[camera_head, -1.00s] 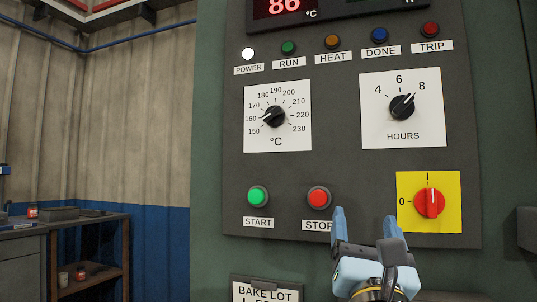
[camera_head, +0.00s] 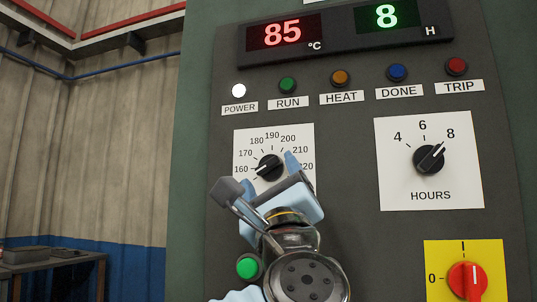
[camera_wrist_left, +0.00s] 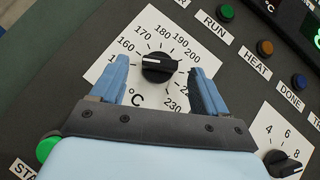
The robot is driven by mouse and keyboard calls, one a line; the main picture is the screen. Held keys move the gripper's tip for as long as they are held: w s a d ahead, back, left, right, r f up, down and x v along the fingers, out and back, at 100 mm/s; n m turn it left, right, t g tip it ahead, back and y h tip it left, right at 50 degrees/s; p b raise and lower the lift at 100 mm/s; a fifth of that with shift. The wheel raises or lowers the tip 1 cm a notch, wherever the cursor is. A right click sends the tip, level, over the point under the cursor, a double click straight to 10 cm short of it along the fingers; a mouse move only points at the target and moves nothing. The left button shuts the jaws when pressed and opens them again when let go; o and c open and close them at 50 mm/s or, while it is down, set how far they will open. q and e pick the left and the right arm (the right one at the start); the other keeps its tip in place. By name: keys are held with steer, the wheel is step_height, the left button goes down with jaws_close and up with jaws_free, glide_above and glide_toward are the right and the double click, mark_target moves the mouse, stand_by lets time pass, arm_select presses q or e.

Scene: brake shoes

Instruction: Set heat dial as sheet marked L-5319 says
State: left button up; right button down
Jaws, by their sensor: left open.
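The heat dial (camera_head: 269,167) is a black knob with a white pointer on a white °C card. Its pointer is toward the low left side, near 160 or just below. My left gripper (camera_head: 275,184) is in front of the card's lower part and hides some numbers. In the left wrist view, the dial (camera_wrist_left: 160,67) appears between the two blue fingers of my open left gripper (camera_wrist_left: 160,84), a little beyond their tips. I cannot tell whether they touch it. The sheet marked L-5319 is not in view. My right gripper is not in view.
The hours dial (camera_head: 429,159) points to 8. A red switch (camera_head: 467,281) on a yellow plate is lower right. The green start button (camera_head: 248,267) is beside my arm. The displays read 85 °C (camera_head: 283,34) and 8 H (camera_head: 386,17). The power lamp (camera_head: 239,91) is white.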

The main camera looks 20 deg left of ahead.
mark_target(271, 167)
arm_select(q)
steer(key=shift+p+x, duration=0.35)
steer(key=shift+x, duration=1)
